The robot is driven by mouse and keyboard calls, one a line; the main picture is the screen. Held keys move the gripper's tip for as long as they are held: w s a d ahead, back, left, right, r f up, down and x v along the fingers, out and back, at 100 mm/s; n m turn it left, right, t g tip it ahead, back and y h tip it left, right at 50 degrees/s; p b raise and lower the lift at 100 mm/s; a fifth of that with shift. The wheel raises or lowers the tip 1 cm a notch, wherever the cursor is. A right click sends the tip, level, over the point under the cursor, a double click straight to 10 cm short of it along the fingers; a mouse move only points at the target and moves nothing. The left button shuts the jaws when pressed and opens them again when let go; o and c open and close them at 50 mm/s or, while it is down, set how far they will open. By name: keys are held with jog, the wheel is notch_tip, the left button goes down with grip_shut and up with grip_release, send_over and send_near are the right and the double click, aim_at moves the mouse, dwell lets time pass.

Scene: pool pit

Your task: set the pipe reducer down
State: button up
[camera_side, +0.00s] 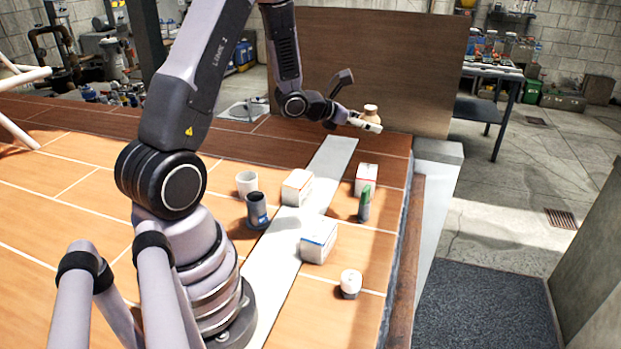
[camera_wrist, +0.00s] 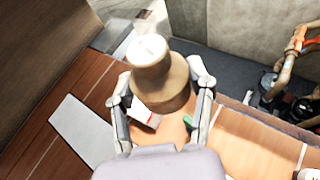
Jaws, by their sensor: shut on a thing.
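The pipe reducer (camera_side: 371,112) is a tan, stepped round piece with a wide part and a narrower neck. In the wrist view the reducer (camera_wrist: 158,84) fills the middle, its pale, bright end pointing away from me. My gripper (camera_side: 362,124) is shut on it, with one finger on each side of the wide part, as the wrist view of my gripper (camera_wrist: 162,88) shows. In the side view it is held at the far end of the tiled surface, in front of the brown panel. I cannot tell its exact height above the tiles.
Nearer on the tiled surface (camera_side: 190,170) stand a red-marked box (camera_side: 367,180), a green item (camera_side: 365,204), a white box (camera_side: 296,189), a white mug (camera_side: 246,183), a dark cup (camera_side: 257,211), a blue-marked box (camera_side: 319,244) and a white-topped piece (camera_side: 350,281). The brown panel (camera_side: 370,60) stands behind.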

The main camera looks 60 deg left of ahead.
jog(key=d+r+m+h, duration=0.2)
jog(key=d+r, duration=0.5)
jog(key=d, duration=0.6)
jog(key=shift+d+g+h, duration=0.3)
jog(key=shift+d+h, duration=0.1)
jog(key=shift+r, duration=0.1)
